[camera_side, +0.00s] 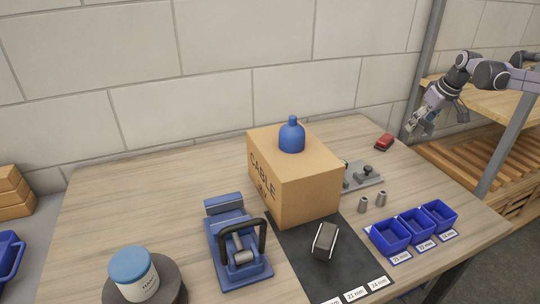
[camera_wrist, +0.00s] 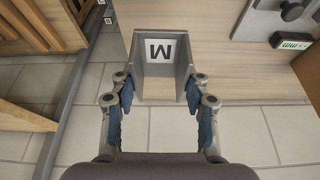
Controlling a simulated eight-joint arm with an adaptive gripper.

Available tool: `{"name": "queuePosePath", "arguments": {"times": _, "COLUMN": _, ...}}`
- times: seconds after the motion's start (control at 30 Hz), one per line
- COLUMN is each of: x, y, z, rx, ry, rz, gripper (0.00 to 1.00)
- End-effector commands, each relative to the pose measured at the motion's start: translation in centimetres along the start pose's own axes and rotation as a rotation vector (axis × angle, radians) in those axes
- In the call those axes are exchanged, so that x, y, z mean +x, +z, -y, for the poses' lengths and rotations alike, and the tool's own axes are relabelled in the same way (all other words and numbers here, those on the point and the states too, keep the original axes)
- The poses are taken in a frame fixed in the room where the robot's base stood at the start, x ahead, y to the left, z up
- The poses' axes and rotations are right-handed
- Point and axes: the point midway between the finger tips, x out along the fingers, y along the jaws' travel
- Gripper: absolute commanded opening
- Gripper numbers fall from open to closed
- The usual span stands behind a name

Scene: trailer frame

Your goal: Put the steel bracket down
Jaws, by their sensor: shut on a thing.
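The steel bracket (camera_wrist: 140,62) is a grey channel-shaped piece with a white label marked M, held between my fingertips in the wrist view. My gripper (camera_wrist: 161,88) is shut on it, with one blue-padded finger at each side. In the side view my gripper (camera_side: 424,124) hangs at the far right, near the table's back right corner and a grey post. The bracket is too small there to make out clearly. In the wrist view it overlaps a pale wooden surface and the tiled floor; I cannot tell its height or whether it touches anything.
A cardboard box (camera_side: 312,188) with a blue bottle (camera_side: 291,137) stands mid-table. Behind it lie a grey plate (camera_side: 365,178) and a red object (camera_side: 384,142). Blue bins (camera_side: 390,237), a dark mat (camera_side: 288,252) and a blue clamp (camera_side: 234,250) occupy the front. Wooden shelving (camera_side: 488,118) stands right.

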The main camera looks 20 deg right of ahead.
Motion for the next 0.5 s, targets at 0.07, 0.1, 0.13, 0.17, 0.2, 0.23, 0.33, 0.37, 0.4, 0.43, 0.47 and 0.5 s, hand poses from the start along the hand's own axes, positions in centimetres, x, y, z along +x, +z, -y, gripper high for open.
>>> {"name": "queuePosePath", "arguments": {"times": 0.07, "x": 0.9, "y": -2.1, "z": 2.6, "rx": -0.014, "ry": -0.006, "rz": -0.001, "gripper": 0.01}}
{"name": "queuePosePath", "arguments": {"times": 0.1, "x": 1.2, "y": -3.0, "z": 3.7, "rx": -0.017, "ry": -0.007, "rz": -0.001, "gripper": 0.01}}
{"name": "queuePosePath", "arguments": {"times": 0.13, "x": 1.4, "y": -3.5, "z": 4.4, "rx": -0.019, "ry": -0.008, "rz": -0.001, "gripper": 0.01}}
{"name": "queuePosePath", "arguments": {"times": 0.17, "x": 1.6, "y": -4.0, "z": 5.2, "rx": -0.021, "ry": -0.008, "rz": -0.002, "gripper": 0.01}}
{"name": "queuePosePath", "arguments": {"times": 0.2, "x": 1.9, "y": -4.6, "z": 6.0, "rx": -0.023, "ry": -0.009, "rz": -0.002, "gripper": 0.01}}
{"name": "queuePosePath", "arguments": {"times": 0.23, "x": 2.0, "y": -5.0, "z": 6.6, "rx": -0.025, "ry": -0.009, "rz": -0.003, "gripper": 0.01}}
{"name": "queuePosePath", "arguments": {"times": 0.33, "x": 2.4, "y": -5.8, "z": 8.0, "rx": -0.027, "ry": -0.011, "rz": -0.005, "gripper": 0.01}}
{"name": "queuePosePath", "arguments": {"times": 0.37, "x": 2.5, "y": -6.0, "z": 8.2, "rx": -0.027, "ry": -0.011, "rz": -0.005, "gripper": 0.01}}
{"name": "queuePosePath", "arguments": {"times": 0.4, "x": 2.7, "y": -6.2, "z": 8.6, "rx": -0.027, "ry": -0.011, "rz": -0.005, "gripper": 0.01}}
{"name": "queuePosePath", "arguments": {"times": 0.43, "x": 2.9, "y": -6.3, "z": 8.9, "rx": -0.028, "ry": -0.011, "rz": -0.005, "gripper": 0.01}}
{"name": "queuePosePath", "arguments": {"times": 0.47, "x": 3.1, "y": -6.5, "z": 9.2, "rx": -0.029, "ry": -0.012, "rz": -0.005, "gripper": 0.01}}
{"name": "queuePosePath", "arguments": {"times": 0.5, "x": 3.5, "y": -6.6, "z": 9.7, "rx": -0.030, "ry": -0.012, "rz": -0.005, "gripper": 0.01}}
